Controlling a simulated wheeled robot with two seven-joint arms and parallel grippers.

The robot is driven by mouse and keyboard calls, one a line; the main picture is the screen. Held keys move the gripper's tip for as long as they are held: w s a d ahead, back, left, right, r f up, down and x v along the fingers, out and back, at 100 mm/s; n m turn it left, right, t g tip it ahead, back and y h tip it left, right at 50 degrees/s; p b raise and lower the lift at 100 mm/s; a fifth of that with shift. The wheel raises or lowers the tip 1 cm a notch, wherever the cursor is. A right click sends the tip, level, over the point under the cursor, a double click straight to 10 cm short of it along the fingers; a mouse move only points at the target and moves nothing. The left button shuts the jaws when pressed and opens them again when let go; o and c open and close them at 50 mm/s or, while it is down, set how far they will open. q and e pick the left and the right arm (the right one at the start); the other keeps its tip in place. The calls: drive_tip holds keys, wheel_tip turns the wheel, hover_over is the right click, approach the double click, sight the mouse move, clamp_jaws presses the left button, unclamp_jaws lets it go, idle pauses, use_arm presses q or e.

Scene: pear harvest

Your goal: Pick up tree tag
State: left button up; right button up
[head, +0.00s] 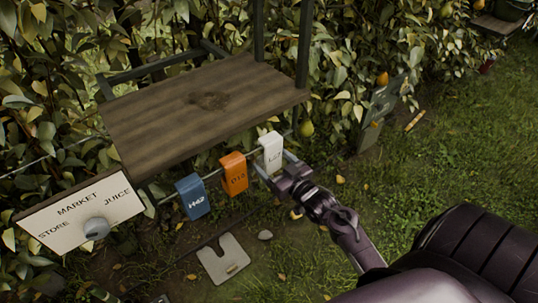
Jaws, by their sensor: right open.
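Three tags hang in a row on a thin rail below the wooden shelf. They are a blue tag (193,197) marked H42, an orange tag (233,174) and a white tag (271,147) with dark marks too small to read. My right gripper (273,165) is open at the lower part of the white tag, with its fingers near the tag's two sides. I cannot tell whether they touch it. My left gripper is not in view.
A wooden shelf (200,100) on dark posts overhangs the tags. A sign (80,208) reading MARKET, STORE and JUICE, with a grey knob (96,229), stands at left. A pale notched plate (222,258) lies on the ground. Leafy branches fill the back; grass is open at right.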

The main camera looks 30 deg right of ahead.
drive_tip(key=shift+w+f, duration=0.1)
drive_tip(key=shift+w, duration=0.75)
drive_tip(key=shift+c, duration=0.4)
drive_tip(key=c, duration=1)
